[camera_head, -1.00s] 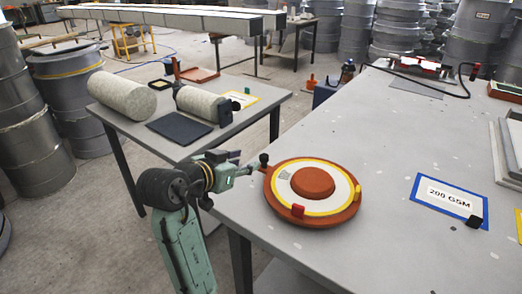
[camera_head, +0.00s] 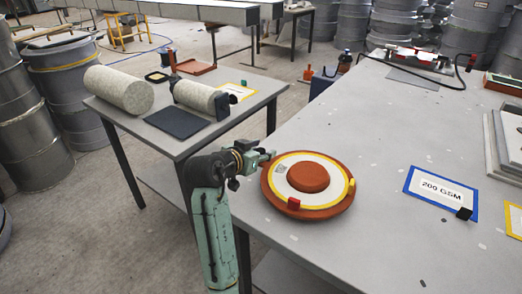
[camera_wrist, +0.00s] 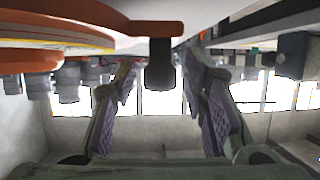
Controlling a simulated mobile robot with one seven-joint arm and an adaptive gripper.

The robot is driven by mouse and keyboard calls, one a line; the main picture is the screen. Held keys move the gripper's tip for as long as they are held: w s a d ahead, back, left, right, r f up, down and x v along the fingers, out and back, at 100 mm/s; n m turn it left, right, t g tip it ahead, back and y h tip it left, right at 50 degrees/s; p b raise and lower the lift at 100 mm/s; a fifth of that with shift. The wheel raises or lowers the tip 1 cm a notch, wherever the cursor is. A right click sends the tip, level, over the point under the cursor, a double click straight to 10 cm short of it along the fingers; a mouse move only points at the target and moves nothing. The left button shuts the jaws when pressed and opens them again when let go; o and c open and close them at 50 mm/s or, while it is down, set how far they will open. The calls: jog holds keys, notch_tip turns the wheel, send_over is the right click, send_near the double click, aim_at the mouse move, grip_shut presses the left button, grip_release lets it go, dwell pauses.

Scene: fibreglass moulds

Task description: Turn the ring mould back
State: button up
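The ring mould (camera_head: 308,178) is a round orange-brown disc with a white ring, a yellow band and a raised centre. It lies at the left edge of the grey table, with a red block (camera_head: 293,203) on its front rim and a yellow block (camera_head: 351,186) on its right. My gripper (camera_head: 264,157) is at the mould's left rim. In the wrist view, a dark knob (camera_wrist: 160,66) under an orange lug sits between the fingertips of my gripper (camera_wrist: 158,80). The fingers are spread, with gaps on both sides of the knob. In the head view the gripper largely hides the knob.
A "200 GSM" card with a blue border (camera_head: 441,188) and a small black block (camera_head: 464,213) lie right of the mould. The side table (camera_head: 235,121) at left holds pale rolls (camera_head: 118,91) and a dark pad (camera_head: 174,123). The table between mould and card is clear.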

grip_shut()
dwell(0.4)
dwell(0.4)
